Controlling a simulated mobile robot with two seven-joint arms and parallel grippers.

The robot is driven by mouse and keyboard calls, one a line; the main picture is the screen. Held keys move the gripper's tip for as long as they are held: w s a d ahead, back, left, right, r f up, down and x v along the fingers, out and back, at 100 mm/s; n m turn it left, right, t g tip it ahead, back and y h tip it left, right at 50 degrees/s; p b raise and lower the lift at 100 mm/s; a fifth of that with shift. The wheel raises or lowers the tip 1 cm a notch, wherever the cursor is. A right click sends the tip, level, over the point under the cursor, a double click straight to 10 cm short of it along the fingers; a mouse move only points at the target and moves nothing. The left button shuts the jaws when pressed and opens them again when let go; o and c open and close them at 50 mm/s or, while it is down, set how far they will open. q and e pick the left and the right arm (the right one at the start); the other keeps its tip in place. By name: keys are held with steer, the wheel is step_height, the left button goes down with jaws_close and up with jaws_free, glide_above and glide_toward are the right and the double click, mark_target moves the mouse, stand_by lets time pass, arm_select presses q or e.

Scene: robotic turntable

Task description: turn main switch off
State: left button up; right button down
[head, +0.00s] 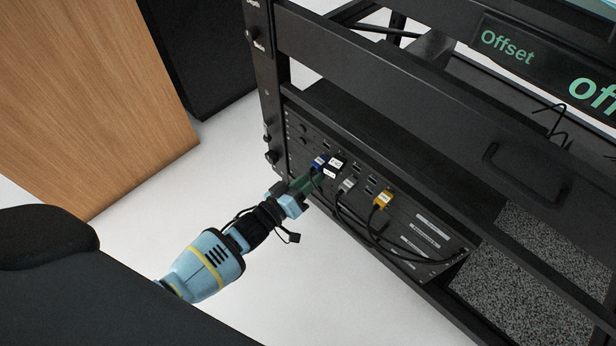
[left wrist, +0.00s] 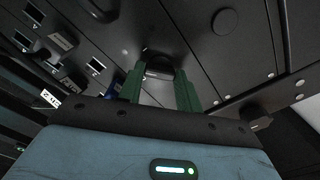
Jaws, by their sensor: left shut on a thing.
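The black rack panel (head: 300,150) stands upright in the middle of the head view, with rows of sockets and plugs. My left gripper (head: 312,181) reaches it from the lower left, its green fingers at the panel face beside a blue plug (head: 319,162). In the left wrist view, the left gripper (left wrist: 160,80) has its two green fingers on either side of a small dark part (left wrist: 158,68) on the panel. This part looks like the main switch, and the fingers are shut on it. Its on or off position cannot be told. My right gripper is not in view.
A grey plug (head: 348,184) and a yellow plug (head: 382,198) with black cables sit right of the gripper. A black rail (head: 400,85) with a handle crosses above. A wooden cabinet (head: 90,90) stands at left. White floor (head: 330,290) is clear between.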

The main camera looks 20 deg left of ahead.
arm_select(q)
steer(key=n, duration=1)
steer(key=shift+b, duration=0.35)
stand_by(0.3)
steer(key=o, duration=1)
steer(key=shift+p+v, duration=1.2)
steer(key=shift+v, duration=2.7)
